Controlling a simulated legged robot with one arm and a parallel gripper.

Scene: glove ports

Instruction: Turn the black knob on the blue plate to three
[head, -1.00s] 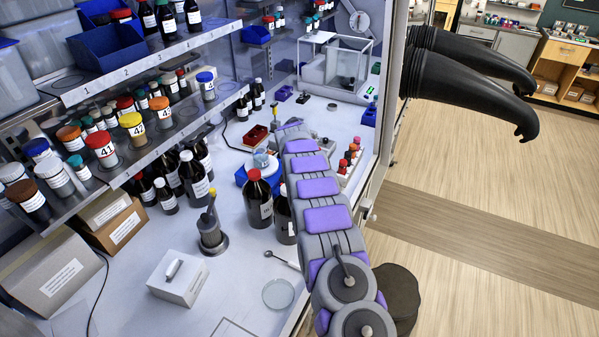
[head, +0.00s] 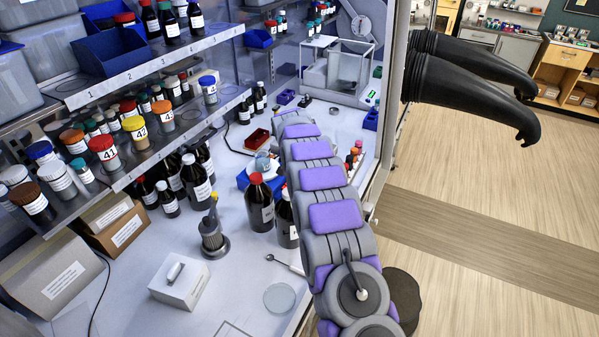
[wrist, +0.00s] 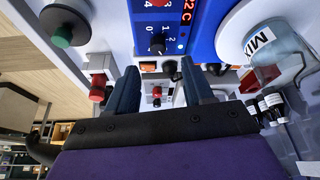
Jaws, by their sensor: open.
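The blue plate (wrist: 190,30) fills the upper middle of the wrist view, with a red display and white digits. Its black knob (wrist: 158,42) sits among the digits; where its pointer stands is too small to tell. A red knob or button shows above it at the picture's top edge. My gripper (wrist: 160,68) is open and empty, its two dark fingers pointing at the plate, with the black knob just beyond the gap between the tips. I cannot tell that they touch it. In the head view the blue plate (head: 243,180) is partly hidden by bottles and my arm; my gripper is hidden there.
A beaker labelled MIX (wrist: 268,48) stands on the plate's white top. Brown bottles with red caps (head: 259,203) stand close left of my arm. Red-topped vials (head: 354,158) are right of it. A shelf of jars (head: 140,150) runs along the left.

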